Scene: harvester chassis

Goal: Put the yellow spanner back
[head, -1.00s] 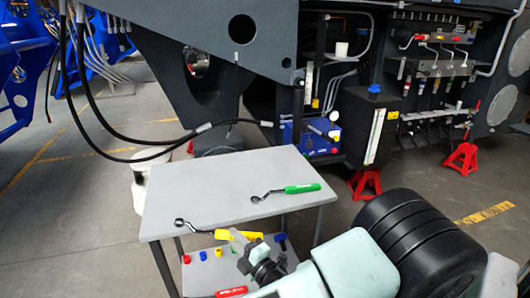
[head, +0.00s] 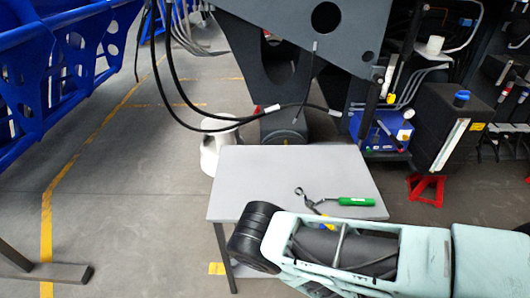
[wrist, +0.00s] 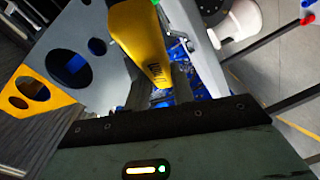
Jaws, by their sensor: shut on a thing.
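The yellow spanner's handle (wrist: 138,40) fills the upper middle of the wrist view, held at my gripper (wrist: 168,80). My gripper is shut on it. In the head view only a small yellow part of the spanner (head: 327,223) shows beside my arm, over the front right of the grey table (head: 270,175). A dark ring end and shaft rise from it towards the green spanner; which ring belongs to which spanner is hard to tell. My arm hides the gripper in the head view.
The green spanner (head: 356,201) lies on the table's right part. The table's left and middle are bare. Black hoses (head: 215,130) hang behind it. A blue box (head: 385,130) and a red stand (head: 426,188) are at the back right.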

